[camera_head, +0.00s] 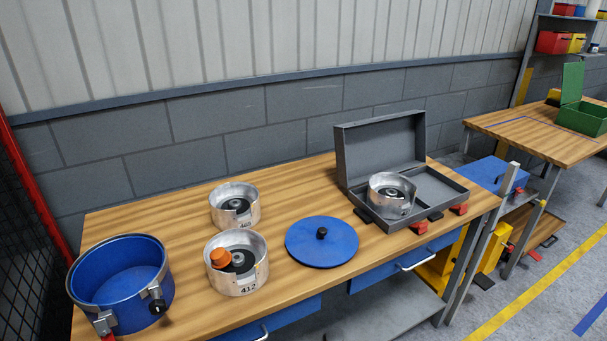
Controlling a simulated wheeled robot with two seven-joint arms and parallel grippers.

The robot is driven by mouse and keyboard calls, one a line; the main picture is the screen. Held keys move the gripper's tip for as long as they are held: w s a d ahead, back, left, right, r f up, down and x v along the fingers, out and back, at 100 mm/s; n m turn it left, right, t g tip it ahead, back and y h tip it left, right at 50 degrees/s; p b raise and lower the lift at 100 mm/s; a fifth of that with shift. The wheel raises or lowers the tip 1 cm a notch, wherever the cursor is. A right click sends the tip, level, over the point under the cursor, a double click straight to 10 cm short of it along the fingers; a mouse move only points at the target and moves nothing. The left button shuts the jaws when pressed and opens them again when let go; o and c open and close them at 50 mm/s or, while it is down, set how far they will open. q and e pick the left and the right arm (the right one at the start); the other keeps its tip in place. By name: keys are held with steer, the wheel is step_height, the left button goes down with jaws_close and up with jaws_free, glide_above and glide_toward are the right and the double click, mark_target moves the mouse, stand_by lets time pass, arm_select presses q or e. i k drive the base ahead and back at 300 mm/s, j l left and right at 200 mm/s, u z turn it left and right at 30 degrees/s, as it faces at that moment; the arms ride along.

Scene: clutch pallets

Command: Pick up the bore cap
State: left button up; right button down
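An orange cap (221,258), which looks like the bore cap, sits inside the front silver cylinder (251,284), at its left side. This cylinder is marked 412 and stands upright on the wooden workbench (300,285). The cap partly covers the dark round part (241,262) inside the cylinder. Neither of my grippers shows in the head view.
A blue open pot (120,306) with clamps stands at the left. A second silver cylinder (222,219) is behind the first. A blue lid (300,246) lies to the right. An open grey case (345,163) holds a third cylinder (376,200). A wall (240,145) stands behind.

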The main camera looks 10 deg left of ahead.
mark_target(220, 258)
steer(key=i+l+u, duration=0.1)
steer(key=u, duration=0.35)
steer(key=l+u, duration=0.15)
steer(key=u, duration=0.3)
steer(key=i+l+u, duration=0.15)
steer(key=l, duration=0.3)
steer(key=i+l+u, duration=0.2)
steer(key=l, duration=0.25)
steer(key=l+u, duration=0.15)
steer(key=l, duration=0.95)
